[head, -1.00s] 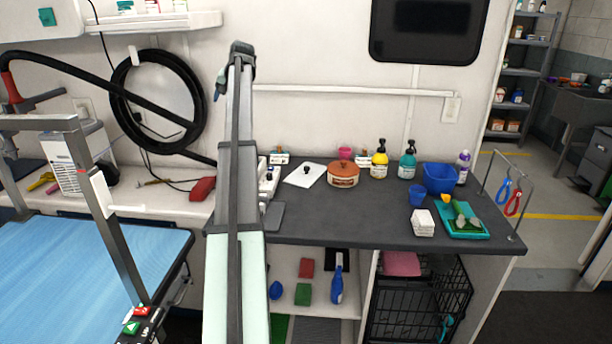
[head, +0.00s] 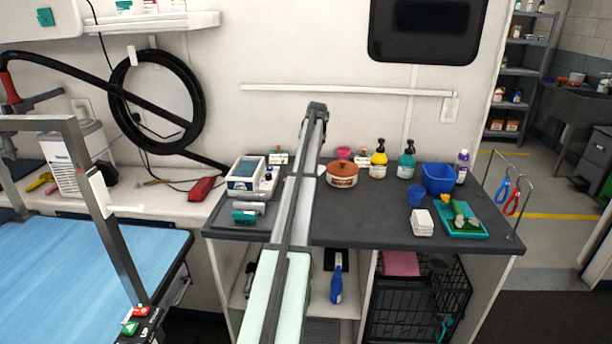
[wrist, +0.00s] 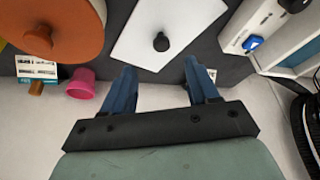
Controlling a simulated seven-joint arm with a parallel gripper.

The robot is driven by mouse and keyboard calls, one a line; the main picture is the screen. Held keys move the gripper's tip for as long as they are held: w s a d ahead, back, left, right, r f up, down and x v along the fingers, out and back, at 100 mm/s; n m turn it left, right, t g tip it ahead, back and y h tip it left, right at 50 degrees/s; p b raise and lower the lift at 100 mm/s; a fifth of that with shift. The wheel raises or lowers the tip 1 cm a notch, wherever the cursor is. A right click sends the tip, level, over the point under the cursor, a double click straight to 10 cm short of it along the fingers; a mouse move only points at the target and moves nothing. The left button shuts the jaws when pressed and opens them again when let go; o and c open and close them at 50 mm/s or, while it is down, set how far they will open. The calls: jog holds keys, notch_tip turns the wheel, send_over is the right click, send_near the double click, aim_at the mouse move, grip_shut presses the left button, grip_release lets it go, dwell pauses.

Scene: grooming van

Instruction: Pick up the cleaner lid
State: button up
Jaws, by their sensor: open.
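The cleaner lid (wrist: 140,40), a flat white plate with a small black knob, lies on the dark counter in the wrist view. My arm hides most of it in the head view. My gripper (wrist: 159,70) is open and empty, with its two blue fingers spread at the near edge of the lid. The knob lies ahead of the gap between the fingertips. Whether the fingers touch the lid I cannot tell. The white cleaner (head: 241,184) stands left of my arm in the head view, and part of a white box shows right in the wrist view.
An orange-lidded pot (head: 342,174) stands right of my arm, with a pink cup (wrist: 82,84) behind it. Yellow (head: 378,160) and teal (head: 406,166) pump bottles, a blue bin (head: 438,179) and a teal tray (head: 460,232) fill the right side. The counter's front middle is clear.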

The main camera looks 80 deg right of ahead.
jog(key=x, duration=1)
jog(key=shift+w+d, duration=0.15)
jog(key=shift+d, duration=0.1)
grip_shut()
